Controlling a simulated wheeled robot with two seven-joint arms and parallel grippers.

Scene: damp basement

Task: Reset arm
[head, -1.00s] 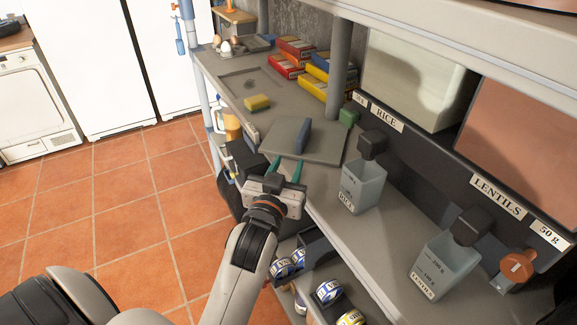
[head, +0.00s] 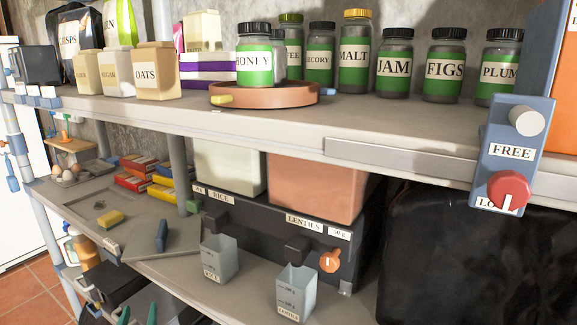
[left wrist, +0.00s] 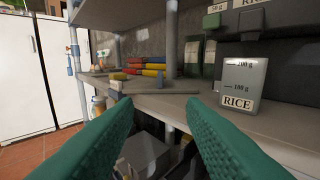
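My left gripper (head: 138,312) shows at the bottom edge of the head view as two green fingertips held apart. In the left wrist view the green fingers (left wrist: 160,104) are spread with nothing between them. They point at the front of the lower shelf, short of the RICE measuring cup (left wrist: 242,84). The rest of my left arm is below the head view. My right gripper is in no view.
The lower shelf holds a board (head: 178,242), a yellow sponge (head: 110,219), the RICE cup (head: 219,262) and the LENTILS cup (head: 296,290). The upper shelf (head: 260,118) carries several jars and a brown round tray (head: 265,97). Floor shows at lower left.

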